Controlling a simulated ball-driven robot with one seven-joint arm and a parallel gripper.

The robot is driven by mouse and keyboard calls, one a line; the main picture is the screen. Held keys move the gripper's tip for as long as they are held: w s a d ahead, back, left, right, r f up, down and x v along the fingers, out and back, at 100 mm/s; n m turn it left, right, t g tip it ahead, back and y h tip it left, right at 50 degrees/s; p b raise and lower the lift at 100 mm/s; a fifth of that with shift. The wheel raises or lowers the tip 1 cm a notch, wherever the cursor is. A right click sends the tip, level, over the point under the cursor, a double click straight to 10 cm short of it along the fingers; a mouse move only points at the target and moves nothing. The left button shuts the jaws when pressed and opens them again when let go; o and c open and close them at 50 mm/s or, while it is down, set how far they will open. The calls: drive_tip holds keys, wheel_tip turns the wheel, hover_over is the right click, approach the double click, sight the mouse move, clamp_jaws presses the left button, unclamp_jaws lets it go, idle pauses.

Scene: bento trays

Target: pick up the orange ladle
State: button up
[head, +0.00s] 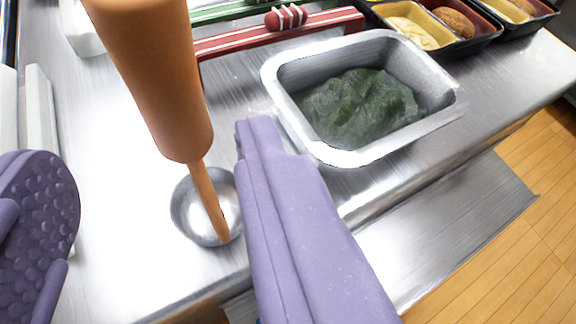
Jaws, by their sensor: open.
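The orange ladle (160,90) stands nearly upright left of centre. Its thick handle rises toward the camera and out of the top of the view. Its thin orange shaft runs down to a small round steel bowl at the counter. My gripper (152,165) is open, with one purple finger at the left edge and the other right of the ladle. The ladle shows between the two fingers in the picture, with a gap on each side. I cannot tell the exact depth of the fingers relative to the handle.
A steel pan (285,95) of dark leafy greens stands just right of the right finger. Behind are a red-and-white striped holder (340,22) and black bento trays (480,38) with food.

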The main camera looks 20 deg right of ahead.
sight(184, 141)
drive_tip(key=b+x, duration=0.1)
drive_tip(key=x, duration=0.1)
drive_tip(key=b+x, duration=0.1)
drive_tip(key=x, duration=0.2)
drive_tip(key=b+x, duration=0.2)
drive_tip(key=shift+w+d+f, duration=0.2)
drive_tip(key=shift+w+d, duration=0.1)
drive_tip(key=shift+d, duration=0.05)
drive_tip(key=shift+s+r, duration=0.1)
drive_tip(key=shift+s, duration=0.1)
clamp_jaws()
